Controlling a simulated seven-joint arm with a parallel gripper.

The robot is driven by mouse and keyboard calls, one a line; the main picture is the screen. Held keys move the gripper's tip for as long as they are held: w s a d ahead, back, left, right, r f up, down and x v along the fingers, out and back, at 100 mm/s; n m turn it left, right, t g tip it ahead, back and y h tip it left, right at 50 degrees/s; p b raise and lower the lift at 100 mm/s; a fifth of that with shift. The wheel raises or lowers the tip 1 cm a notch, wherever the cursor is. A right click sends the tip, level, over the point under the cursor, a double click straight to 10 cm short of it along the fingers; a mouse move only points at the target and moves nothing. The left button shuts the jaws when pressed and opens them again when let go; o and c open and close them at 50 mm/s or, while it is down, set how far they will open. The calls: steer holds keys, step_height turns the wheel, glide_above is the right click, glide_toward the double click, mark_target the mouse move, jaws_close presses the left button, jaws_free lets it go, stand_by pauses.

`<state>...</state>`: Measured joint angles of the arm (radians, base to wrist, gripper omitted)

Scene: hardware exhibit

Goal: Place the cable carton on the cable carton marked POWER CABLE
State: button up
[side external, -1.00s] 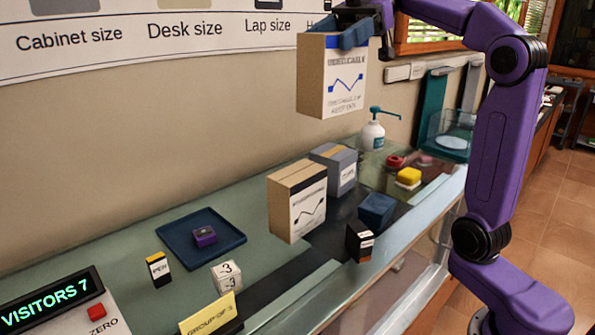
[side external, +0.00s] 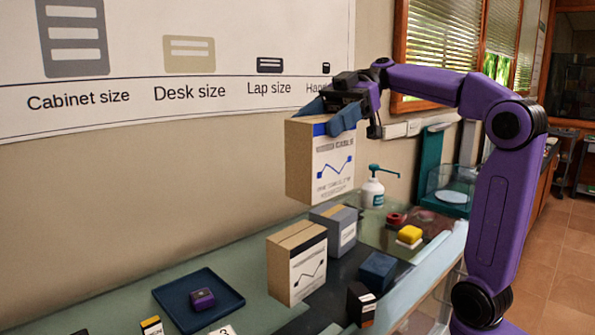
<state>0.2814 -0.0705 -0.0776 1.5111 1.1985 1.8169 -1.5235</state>
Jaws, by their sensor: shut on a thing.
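My gripper (side external: 334,118) is shut on the top of a tan cable carton (side external: 312,175), which hangs upright in the air. Its white label shows a blue zigzag line, a blue top band and the word CABLE; the first word is unclear. A second tan cable carton (side external: 283,275) stands upright on the counter, lower in the picture and apart from the held one. Its label has a black band and a black zigzag; its words are too small to read. Nothing rests on its top.
A grey box (side external: 333,229) stands close behind the standing carton. A pump bottle (side external: 373,191) stands behind; a blue tray (side external: 185,319) lies left.

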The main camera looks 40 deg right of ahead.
steer(key=w+a+f, duration=0.1)
steer(key=w+f, duration=0.3)
steer(key=f, duration=0.4)
steer(key=shift+w+f, duration=0.3)
steer(key=shift+f, duration=0.25)
steer(key=o, duration=1.6)
steer(key=v, duration=1.2)
